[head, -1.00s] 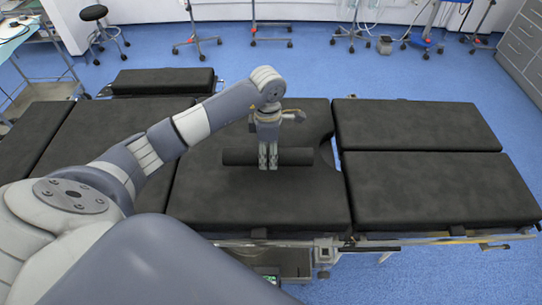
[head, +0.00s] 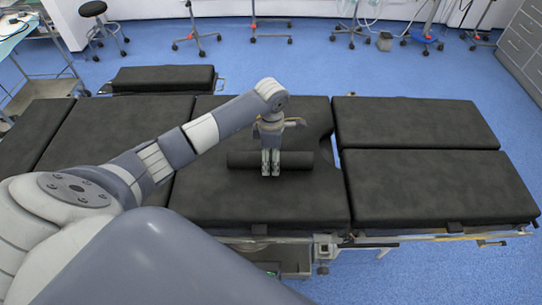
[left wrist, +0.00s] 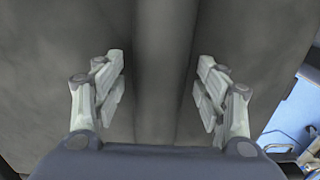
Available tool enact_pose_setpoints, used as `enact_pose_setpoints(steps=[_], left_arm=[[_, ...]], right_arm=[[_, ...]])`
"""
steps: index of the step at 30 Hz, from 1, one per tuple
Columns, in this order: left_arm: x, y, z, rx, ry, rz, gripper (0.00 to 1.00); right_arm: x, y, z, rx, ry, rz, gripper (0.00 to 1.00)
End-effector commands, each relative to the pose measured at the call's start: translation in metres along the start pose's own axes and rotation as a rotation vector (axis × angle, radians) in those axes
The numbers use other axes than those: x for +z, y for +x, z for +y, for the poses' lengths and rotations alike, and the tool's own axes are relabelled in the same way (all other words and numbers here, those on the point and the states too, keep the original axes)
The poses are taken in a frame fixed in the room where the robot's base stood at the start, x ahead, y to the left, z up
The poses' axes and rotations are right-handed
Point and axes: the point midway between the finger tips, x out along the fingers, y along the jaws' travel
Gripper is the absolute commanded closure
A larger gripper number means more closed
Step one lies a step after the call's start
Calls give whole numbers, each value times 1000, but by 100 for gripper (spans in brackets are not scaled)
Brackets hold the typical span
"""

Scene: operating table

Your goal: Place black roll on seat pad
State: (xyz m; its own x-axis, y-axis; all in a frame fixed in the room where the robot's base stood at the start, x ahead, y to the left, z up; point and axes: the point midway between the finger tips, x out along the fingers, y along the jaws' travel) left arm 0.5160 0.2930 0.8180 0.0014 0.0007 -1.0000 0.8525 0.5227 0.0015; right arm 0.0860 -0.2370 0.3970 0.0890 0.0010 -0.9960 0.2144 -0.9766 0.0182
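The black roll (head: 240,159) lies crosswise on the black seat pad (head: 250,205), the middle section with a curved cutout at its right edge. My left gripper (head: 271,165) points down over the middle of the roll. In the left wrist view the roll (left wrist: 163,70) runs up the picture between the two fingers. My left gripper (left wrist: 163,92) is open there, with a gap showing between each finger and the roll. The part of the roll behind the fingers is hidden in the head view. My right gripper is not in view.
Two leg pads (head: 415,125) (head: 435,185) lie to the right, beyond a narrow gap. Another black pad (head: 110,125) adjoins on the left, partly behind my arm. The front of the seat pad is clear. Stools and stands stand on the blue floor behind.

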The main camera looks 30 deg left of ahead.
Motion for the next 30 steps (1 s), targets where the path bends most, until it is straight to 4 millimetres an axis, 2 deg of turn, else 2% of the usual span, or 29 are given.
enact_pose_setpoints(steps=[5,9,11,22,27,30], left_arm=[[0,-1,0,0,0,0,35],[0,-9,1,3,0,-1,35],[0,-18,2,5,1,-3,35],[0,-94,2,5,1,-2,35],[0,-115,0,1,1,-1,35],[0,-121,0,1,0,0,35]], right_arm=[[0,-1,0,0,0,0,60],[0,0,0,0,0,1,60],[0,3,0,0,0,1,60],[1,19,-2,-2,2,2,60],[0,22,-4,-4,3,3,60],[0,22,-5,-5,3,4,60]])
